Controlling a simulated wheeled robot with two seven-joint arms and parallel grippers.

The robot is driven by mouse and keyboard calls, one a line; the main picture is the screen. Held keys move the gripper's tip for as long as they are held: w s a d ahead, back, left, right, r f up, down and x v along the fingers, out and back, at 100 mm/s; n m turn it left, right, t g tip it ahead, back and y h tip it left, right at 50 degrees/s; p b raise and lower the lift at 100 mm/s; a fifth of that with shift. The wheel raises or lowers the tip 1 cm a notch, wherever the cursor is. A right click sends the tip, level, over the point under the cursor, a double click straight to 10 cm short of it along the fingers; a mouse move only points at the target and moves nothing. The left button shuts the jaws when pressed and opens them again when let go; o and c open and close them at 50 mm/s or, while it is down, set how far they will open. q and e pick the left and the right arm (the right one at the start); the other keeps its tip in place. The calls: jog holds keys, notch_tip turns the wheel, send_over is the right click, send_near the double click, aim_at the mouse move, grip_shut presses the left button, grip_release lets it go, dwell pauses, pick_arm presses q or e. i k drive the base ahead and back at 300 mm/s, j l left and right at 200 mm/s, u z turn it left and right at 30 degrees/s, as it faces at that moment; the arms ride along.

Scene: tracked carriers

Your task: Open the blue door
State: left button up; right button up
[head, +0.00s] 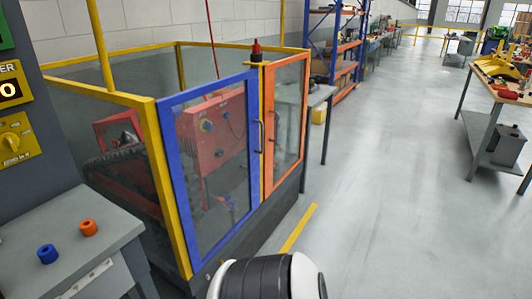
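The blue door (177,185) is a blue frame with a clear panel, at the left centre of the head view. It looks closed, in line with the yellow-framed enclosure (158,160). Its dark upright handle (257,136) is on the right edge, beside a yellow post. An orange-framed door (304,110) stands just to the right and also looks closed. Behind the blue panel is a red tracked machine (208,125). Neither gripper shows; only a black and white part of my arm is at the bottom centre, apart from the door.
A grey cabinet (60,240) with a blue knob (48,254) and an orange knob (89,228) stands at the lower left. A yellow floor stripe (299,229) lies right of the enclosure. The grey floor (400,210) is clear there. A workbench (480,95) is at the far right.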

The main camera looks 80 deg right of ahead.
aim_at(164, 106)
jog(key=l+z, duration=0.1)
jog(key=z, duration=2.15)
